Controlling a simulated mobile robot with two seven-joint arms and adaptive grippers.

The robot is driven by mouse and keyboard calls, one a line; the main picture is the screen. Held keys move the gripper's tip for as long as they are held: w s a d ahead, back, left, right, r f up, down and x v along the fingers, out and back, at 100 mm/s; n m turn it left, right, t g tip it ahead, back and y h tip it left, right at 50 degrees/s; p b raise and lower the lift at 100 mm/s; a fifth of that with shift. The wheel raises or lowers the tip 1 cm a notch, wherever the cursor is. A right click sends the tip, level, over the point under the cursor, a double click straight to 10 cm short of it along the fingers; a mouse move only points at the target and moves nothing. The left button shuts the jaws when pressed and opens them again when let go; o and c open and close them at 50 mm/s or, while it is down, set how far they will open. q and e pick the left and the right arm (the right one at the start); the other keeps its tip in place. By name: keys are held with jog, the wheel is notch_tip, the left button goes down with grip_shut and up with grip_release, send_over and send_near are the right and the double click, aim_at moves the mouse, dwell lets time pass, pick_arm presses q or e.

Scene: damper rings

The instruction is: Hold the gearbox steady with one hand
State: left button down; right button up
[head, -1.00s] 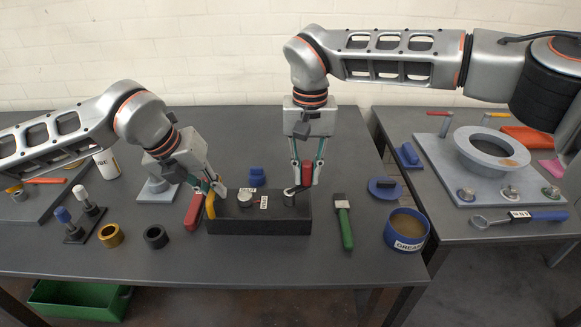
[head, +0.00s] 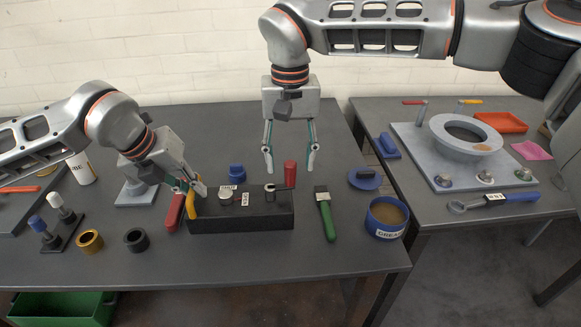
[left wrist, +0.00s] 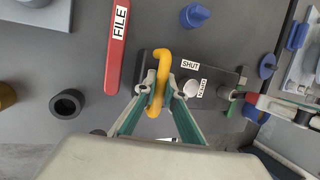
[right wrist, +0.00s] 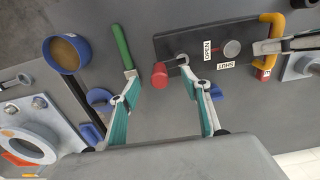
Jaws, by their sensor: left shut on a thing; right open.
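The gearbox (head: 240,224) is a long black block on the table with a yellow handle (left wrist: 163,62) at its left end. My left gripper (head: 192,188) is shut on this handle; the left wrist view shows both fingers around it. On top are a round grey knob (right wrist: 232,48), small OPEN and SHUT labels, and a grey lever with an upright red grip (head: 290,174) at the right end. My right gripper (head: 289,164) is open above the red grip, its fingertips apart from it. The right wrist view shows the red grip (right wrist: 159,76) between the open fingers.
A red file (left wrist: 118,42) lies close left of the gearbox. A green-handled brush (head: 326,217) and a blue grease tin (head: 385,218) are to its right. Dark and brass rings (head: 90,241) stand front left. A second table (head: 470,232) holds a grey flanged plate.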

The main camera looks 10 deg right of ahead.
pick_arm(q)
jog(key=shift+a+f, duration=0.1)
jog(key=shift+f, duration=0.05)
pick_arm(e)
jog(key=shift+r, duration=2.7)
pick_arm(q)
jog(key=c, duration=2)
grip_release()
jog(key=shift+c, duration=0.2)
